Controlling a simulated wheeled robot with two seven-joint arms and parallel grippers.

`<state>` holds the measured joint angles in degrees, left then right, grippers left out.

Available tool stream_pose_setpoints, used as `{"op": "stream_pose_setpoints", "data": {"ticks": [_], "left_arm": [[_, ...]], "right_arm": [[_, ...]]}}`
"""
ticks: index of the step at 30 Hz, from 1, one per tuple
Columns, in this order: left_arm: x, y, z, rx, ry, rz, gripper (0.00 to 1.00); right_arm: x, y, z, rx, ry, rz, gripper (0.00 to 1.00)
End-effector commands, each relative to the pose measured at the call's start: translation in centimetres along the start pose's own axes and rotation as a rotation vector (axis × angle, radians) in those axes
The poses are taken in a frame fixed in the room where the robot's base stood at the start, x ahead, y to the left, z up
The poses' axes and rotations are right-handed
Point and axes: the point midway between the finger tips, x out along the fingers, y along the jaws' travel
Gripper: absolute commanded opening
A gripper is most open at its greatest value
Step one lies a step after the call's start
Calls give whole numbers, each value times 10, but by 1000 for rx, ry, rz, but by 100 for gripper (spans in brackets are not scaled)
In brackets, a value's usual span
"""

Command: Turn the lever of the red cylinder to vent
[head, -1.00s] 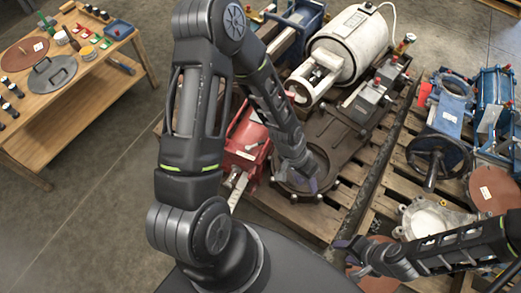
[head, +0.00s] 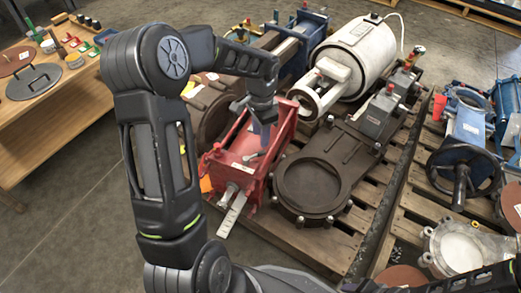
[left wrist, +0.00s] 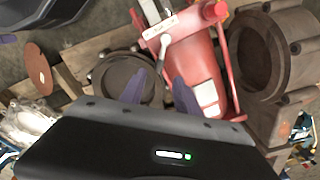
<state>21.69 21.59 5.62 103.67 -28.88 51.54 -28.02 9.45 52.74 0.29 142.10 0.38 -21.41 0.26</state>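The red cylinder (head: 238,165) lies on the pallet, left of a dark round-ended valve body. It also shows in the left wrist view (left wrist: 198,60). Its small metal lever (left wrist: 164,48) stands out near a white label; in the head view the lever (head: 254,156) is just below my left fingers. My left gripper (head: 266,128) is above the red cylinder, pointing down. Its two purple fingers (left wrist: 160,90) are apart with nothing between them, and the lever appears beyond them. My right arm shows at the bottom right edge of the head view; its fingers are not clear.
The dark valve body (head: 312,185) and white cylinder (head: 352,60) stand close on the right. Brown flanged parts (head: 208,105) crowd the left. A blue handwheel unit (head: 465,165) is on the right pallet. A wooden table (head: 70,120) stands at far left, with clear floor between.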

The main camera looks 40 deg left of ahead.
Motion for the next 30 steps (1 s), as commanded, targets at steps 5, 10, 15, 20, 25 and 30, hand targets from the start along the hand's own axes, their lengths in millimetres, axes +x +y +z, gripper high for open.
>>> {"op": "stream_pose_setpoints", "data": {"ticks": [5, 10, 15, 20, 25, 30], "left_arm": [[16, 1, 0, 0, -1, 2, 38], [43, 1, 0, 0, -2, 2, 38], [68, 1, 0, -1, -1, 2, 38], [78, 0, 0, 0, 0, 1, 38], [78, 0, 0, 0, 0, 1, 38], [78, 0, 0, 0, 0, 1, 33]], "right_arm": [[8, 2, 0, 0, 2, 0, 44], [19, 6, -1, 1, 8, 0, 44], [30, 9, -2, 1, 13, 0, 44], [33, 10, -3, 2, 16, 0, 44], [33, 10, -3, 2, 16, 0, 44], [33, 10, -3, 1, 16, 0, 44]]}}
